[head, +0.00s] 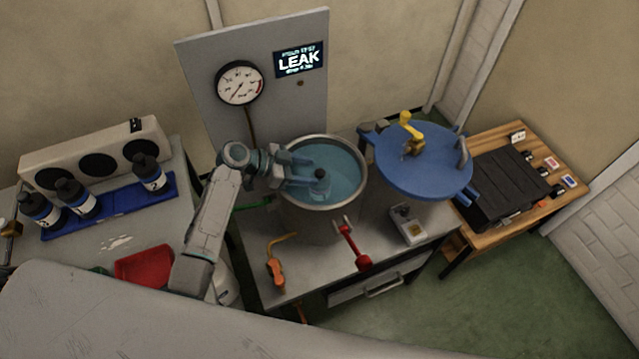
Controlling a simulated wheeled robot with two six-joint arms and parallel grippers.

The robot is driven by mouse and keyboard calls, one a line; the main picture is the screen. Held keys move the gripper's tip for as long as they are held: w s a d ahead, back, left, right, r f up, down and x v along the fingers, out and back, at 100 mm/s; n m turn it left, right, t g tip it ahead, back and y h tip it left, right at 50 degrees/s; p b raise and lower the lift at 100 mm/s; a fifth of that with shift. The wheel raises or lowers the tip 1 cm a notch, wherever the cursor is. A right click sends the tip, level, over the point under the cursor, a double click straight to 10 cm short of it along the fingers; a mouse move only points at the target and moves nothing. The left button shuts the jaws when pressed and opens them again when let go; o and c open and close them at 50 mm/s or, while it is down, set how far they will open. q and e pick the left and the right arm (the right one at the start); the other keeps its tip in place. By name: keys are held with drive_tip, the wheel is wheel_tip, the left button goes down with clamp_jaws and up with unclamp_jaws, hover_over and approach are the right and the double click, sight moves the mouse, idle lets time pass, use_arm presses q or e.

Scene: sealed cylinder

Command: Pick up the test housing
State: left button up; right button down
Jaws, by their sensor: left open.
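A round metal tank (289,205) of blue water stands on the bench in the middle. My left gripper (312,174) reaches in from the left over the tank rim. My right gripper is not in view.
A blue lid (425,172) with a yellow clamp stands open at the tank's right. An orange-handled tool (275,272) and a red-handled lever (352,246) are at the bench front. Several dark bottles (148,172) stand on the left table. A wall display reads LEAK (299,60).

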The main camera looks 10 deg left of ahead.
sight(317, 173)
use_arm(q)
drive_tip(key=shift+w+d+f+p, duration=0.15)
drive_tip(key=shift+d+p, duration=0.05)
drive_tip(key=shift+d, duration=0.35)
drive_tip(key=shift+w+d+f+p, duration=0.1)
drive_tip(key=shift+w+d+p, duration=0.05)
drive_tip(key=shift+d, duration=0.35)
drive_tip(key=shift+w+d+f, duration=0.15)
drive_tip(key=shift+d+f, duration=0.1)
drive_tip(key=shift+f, duration=0.1)
drive_tip(key=shift+a, duration=0.1)
drive_tip(key=shift+c, duration=0.5)
clamp_jaws()
drive_tip(key=shift+r, duration=0.1)
